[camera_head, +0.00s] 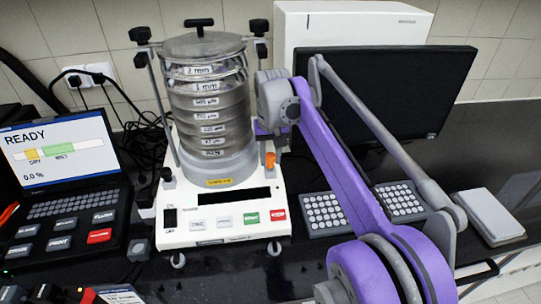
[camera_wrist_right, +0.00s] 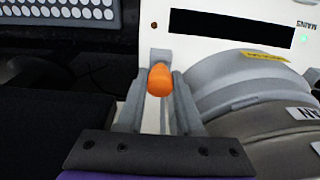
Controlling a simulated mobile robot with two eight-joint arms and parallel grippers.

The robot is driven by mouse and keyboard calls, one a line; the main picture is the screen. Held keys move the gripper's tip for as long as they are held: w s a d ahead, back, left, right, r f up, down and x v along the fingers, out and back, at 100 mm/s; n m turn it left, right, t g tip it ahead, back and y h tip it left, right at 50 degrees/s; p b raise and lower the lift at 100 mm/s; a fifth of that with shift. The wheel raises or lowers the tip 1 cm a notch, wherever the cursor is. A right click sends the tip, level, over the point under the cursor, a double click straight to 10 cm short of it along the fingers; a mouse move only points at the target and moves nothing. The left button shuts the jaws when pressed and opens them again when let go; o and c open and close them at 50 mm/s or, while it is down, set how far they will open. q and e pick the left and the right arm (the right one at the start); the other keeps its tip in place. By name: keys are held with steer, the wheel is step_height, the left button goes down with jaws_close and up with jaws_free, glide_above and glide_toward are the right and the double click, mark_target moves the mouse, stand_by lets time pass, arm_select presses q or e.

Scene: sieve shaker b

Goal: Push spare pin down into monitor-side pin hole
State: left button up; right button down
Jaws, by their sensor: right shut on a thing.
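The spare pin has an orange head (camera_head: 270,159) and stands at the monitor-side edge of the sieve shaker's white base (camera_head: 228,228). The orange head also shows in the right wrist view (camera_wrist_right: 159,79), between the two grey fingers of my right gripper (camera_wrist_right: 158,100). A grey block stands just beyond the pin head. The pin's lower part and the pin hole are hidden, so I cannot tell how deep the pin sits. My left gripper is not in view.
The sieve stack (camera_head: 208,105) stands close beside the pin. A dark monitor (camera_head: 425,90) is behind my right arm, with keypads (camera_head: 325,212) on the dark bench below. A READY screen (camera_head: 60,150) and control panel are at left. A pale box (camera_head: 489,216) lies at right.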

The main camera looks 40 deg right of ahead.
steer(key=shift+f, duration=0.6)
stand_by(1.2)
steer(key=shift+c, duration=2.4)
jaws_free()
steer(key=shift+r, duration=0.1)
steer(key=shift+r+p, duration=1.8)
steer(key=shift+r, duration=0.8)
steer(key=shift+r+p, duration=1.1)
steer(key=shift+r, duration=0.75)
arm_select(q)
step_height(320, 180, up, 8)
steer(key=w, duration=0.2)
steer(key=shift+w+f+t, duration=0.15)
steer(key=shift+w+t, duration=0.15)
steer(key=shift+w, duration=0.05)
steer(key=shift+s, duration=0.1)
